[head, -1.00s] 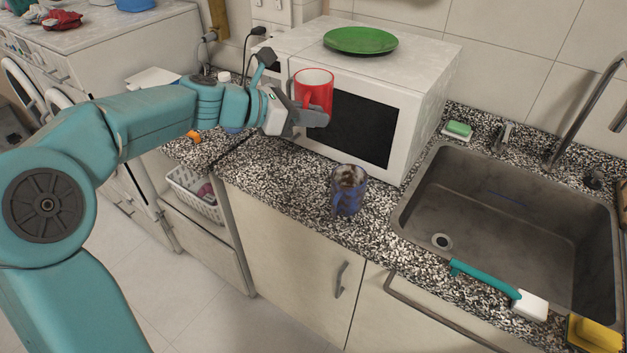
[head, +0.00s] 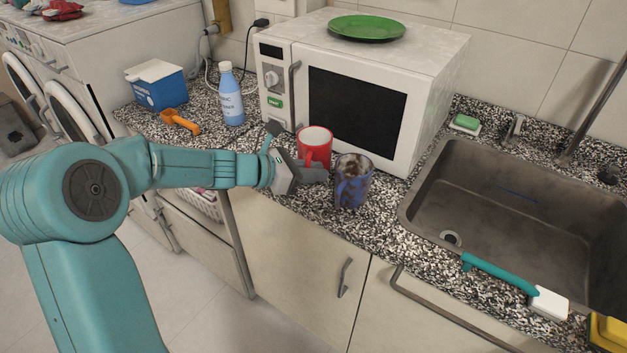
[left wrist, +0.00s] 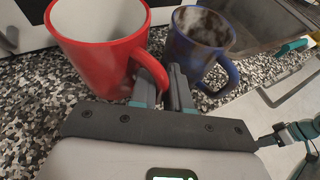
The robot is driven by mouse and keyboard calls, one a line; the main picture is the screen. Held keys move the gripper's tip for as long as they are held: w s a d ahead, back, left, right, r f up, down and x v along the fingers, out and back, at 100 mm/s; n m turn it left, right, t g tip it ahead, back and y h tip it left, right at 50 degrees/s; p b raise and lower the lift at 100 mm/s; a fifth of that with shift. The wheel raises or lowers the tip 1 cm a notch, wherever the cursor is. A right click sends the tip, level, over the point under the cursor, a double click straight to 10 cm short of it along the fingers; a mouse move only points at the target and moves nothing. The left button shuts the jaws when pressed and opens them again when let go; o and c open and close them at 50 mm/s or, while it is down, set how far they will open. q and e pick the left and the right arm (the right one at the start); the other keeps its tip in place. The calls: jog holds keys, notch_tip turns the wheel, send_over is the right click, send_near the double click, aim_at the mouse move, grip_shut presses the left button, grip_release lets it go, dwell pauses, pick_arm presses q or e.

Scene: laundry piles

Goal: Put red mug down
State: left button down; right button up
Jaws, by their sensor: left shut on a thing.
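The red mug (head: 315,146) is upright at the counter in front of the microwave. My left gripper (head: 322,172) is shut on its handle. In the left wrist view the red mug (left wrist: 100,45) fills the upper left, and the closed fingers (left wrist: 162,85) are at its handle. The mug's base is low at the counter; whether it touches cannot be told. My right arm's end (left wrist: 290,135) seems to show small at the right edge of the left wrist view; its jaws are unclear.
A stained blue mug (head: 352,182) stands close right of the red mug. The white microwave (head: 405,85) is just behind. A blue bottle (head: 230,95) and orange scoop (head: 180,122) are to the left. The sink (head: 500,205) is to the right.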

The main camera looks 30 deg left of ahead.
pick_arm(q)
jog(key=shift+w+f, duration=0.2)
jog(key=shift+f, duration=0.8)
jog(key=shift+s+r, duration=0.15)
jog(key=c, duration=1.5)
grip_release()
jog(key=shift+d+f, duration=0.1)
jog(key=shift+f, duration=0.15)
jog(key=o, duration=0.4)
jog(key=shift+r, duration=0.1)
